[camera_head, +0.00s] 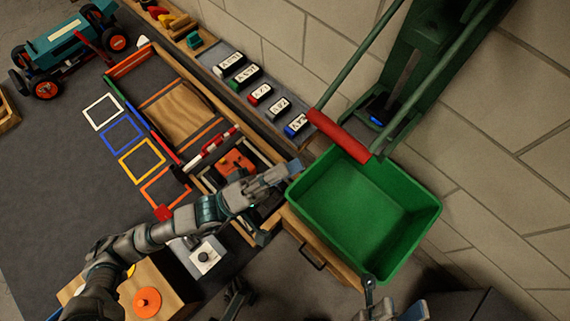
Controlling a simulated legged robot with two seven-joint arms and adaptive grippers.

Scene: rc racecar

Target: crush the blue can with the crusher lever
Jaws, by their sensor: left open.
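The green can crusher (408,60) stands against the wall at the upper right. Its lever has two green bars joined by a red grip (338,135), which hangs over the back rim of a green bin. A small blue thing, seemingly the blue can (376,119), sits low inside the crusher frame; it is partly in shadow. My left gripper (274,205) is open and empty, left of the bin and below and left of the red grip, not touching it. My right gripper (392,296) is at the bottom edge, partly cut off, its fingertips apart with nothing seen between them.
The green bin (365,215) is empty. An orange knob (147,302) is at the lower left.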

